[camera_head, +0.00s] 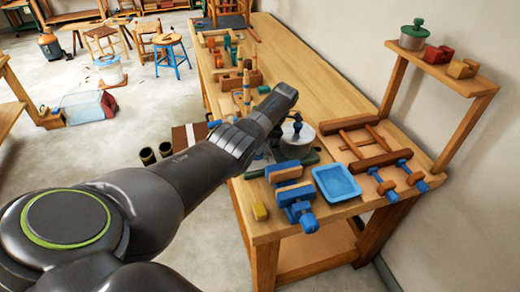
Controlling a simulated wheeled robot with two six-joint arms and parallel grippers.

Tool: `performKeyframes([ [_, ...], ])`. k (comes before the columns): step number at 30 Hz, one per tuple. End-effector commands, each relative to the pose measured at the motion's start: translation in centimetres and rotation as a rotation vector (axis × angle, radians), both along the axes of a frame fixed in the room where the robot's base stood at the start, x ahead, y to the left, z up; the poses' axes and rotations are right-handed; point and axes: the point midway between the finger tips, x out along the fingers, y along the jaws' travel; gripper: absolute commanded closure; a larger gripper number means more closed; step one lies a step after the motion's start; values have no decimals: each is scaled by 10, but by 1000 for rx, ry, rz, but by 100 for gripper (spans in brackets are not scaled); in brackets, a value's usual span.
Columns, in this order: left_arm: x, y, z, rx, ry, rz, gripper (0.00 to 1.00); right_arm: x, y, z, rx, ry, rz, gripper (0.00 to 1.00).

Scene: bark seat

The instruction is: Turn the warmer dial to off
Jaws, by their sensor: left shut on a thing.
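My left arm reaches in from the lower left over the near end of the wooden bench (345,228). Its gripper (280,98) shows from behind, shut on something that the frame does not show. A grey metal pot (298,147) with a dark lid knob stands just below and right of the gripper. A dark green base shows low beside the pot and looks like the warmer. My arm covers part of this area, and I cannot make out the dial. My right gripper is not in view.
A blue vise (290,190), a blue tray (336,182) and a wooden frame clamp (370,145) crowd the near bench. A raised shelf (440,73) stands at the right. The bench's far right half is clear.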

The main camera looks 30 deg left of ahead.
Motion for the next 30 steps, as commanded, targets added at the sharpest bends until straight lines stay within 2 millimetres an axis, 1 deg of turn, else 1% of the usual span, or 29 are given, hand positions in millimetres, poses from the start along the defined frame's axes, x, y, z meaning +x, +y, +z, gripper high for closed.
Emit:
performKeyframes([
  [1,1,1,-1,1,-1,17,100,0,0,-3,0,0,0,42],
  [6,1,1,0,1,-1,54,100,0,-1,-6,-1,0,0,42],
  [20,1,1,1,0,-1,68,100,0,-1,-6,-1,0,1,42],
  [21,1,1,1,0,-1,68,86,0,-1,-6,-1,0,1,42],
  [26,1,1,1,0,-1,67,65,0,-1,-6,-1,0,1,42],
  [30,1,0,0,0,-1,67,65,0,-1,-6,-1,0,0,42],
])
